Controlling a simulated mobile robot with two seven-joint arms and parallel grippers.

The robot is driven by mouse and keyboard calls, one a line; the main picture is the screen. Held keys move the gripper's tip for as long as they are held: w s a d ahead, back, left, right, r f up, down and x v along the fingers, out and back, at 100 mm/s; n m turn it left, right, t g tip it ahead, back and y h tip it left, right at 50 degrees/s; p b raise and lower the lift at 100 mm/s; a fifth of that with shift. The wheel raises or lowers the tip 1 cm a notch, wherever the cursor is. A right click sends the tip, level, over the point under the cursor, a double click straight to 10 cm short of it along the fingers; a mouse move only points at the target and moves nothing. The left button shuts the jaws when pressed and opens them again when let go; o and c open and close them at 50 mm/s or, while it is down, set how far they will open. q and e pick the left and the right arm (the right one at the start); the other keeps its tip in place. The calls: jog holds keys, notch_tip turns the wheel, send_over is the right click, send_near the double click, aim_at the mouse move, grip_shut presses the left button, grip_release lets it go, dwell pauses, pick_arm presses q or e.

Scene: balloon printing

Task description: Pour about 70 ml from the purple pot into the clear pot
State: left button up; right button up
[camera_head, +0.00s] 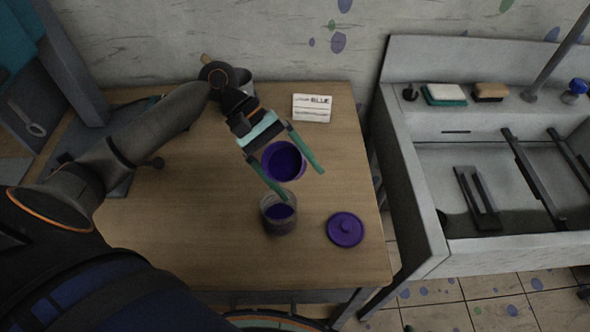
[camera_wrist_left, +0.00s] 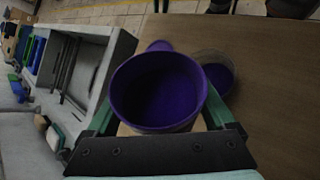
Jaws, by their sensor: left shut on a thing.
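My left gripper (camera_head: 296,181) is shut on the purple pot (camera_head: 283,161), with one finger on each side of it. The pot is open and shows purple liquid inside; it also shows large in the left wrist view (camera_wrist_left: 158,90). It is just behind the clear pot (camera_head: 278,225), which stands on the table with some purple liquid in it. In the left wrist view the clear pot (camera_wrist_left: 217,76) shows partly behind the purple pot's rim. I see no stream between the pots. A purple lid (camera_head: 345,229) lies on the table right of the clear pot. My right gripper is not in view.
A grey container (camera_head: 244,82) stands behind my left wrist. A grey sink (camera_head: 440,170) with sponges on its ledge is at the right. The table's front left is clear.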

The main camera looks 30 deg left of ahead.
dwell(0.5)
pick_arm(q)
jog(key=shift+t+p, duration=0.3)
jog(key=shift+p, duration=0.2)
jog(key=shift+w, duration=0.1)
jog(key=shift+m+p, duration=0.3)
jog(key=shift+p, duration=0.05)
jog(key=shift+t+y, duration=0.3)
jog(key=shift+t, duration=0.1)
jog(key=shift+w+a+f+m+t+p, duration=0.1)
jog(key=shift+m+t+p, duration=0.3)
jog(key=shift+t+p, duration=0.45)
dwell(0.7)
jog(key=shift+p, duration=0.4)
jog(key=shift+f, duration=0.1)
